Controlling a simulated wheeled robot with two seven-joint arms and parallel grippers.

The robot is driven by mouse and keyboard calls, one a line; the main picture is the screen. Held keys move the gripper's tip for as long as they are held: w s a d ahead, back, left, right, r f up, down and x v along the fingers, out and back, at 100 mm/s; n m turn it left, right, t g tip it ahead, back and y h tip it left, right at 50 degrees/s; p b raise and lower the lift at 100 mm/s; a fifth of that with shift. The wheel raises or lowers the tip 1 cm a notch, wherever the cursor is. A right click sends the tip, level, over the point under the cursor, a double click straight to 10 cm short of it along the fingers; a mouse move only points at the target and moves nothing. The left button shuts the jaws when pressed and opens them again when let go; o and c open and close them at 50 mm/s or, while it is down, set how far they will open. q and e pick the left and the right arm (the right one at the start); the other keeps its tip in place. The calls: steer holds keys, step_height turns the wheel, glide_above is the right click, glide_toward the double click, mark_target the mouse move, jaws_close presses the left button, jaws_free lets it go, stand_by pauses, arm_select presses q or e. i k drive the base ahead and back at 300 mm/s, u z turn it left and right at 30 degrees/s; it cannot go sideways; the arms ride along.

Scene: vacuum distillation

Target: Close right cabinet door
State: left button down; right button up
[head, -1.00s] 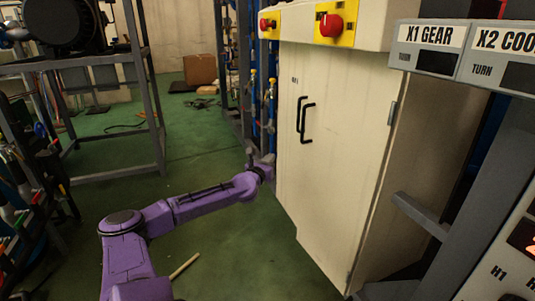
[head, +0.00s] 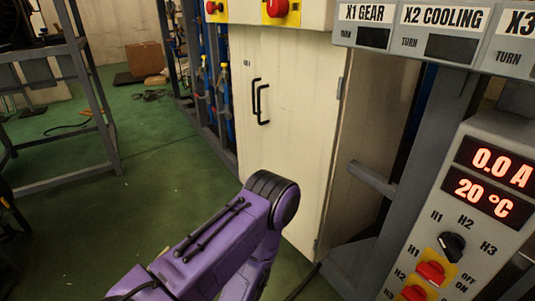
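The cream cabinet (head: 290,60) stands upright in the middle of the head view. Its right door (head: 300,135) has a hinge on its right edge and looks flush or nearly flush with the front; I cannot tell whether a small gap remains. Two black bar handles, a left one (head: 254,92) and a right one (head: 263,105), sit side by side at the middle of the front. My purple arm rises from the bottom and its bent joint covers the cabinet's lower left part. Neither of my grippers shows in the view.
A control panel (head: 480,230) with red displays and knobs stands at the right, below a labelled sign bar (head: 425,30). A grey frame (head: 92,85) stands at left. A cardboard box (head: 145,58) lies at the back.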

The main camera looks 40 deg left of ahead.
mark_target(303, 76)
steer(key=u, duration=0.05)
steer(key=k, duration=0.9)
steer(key=u, duration=1.9)
steer(key=i, duration=1.4)
steer(key=z, duration=1.3)
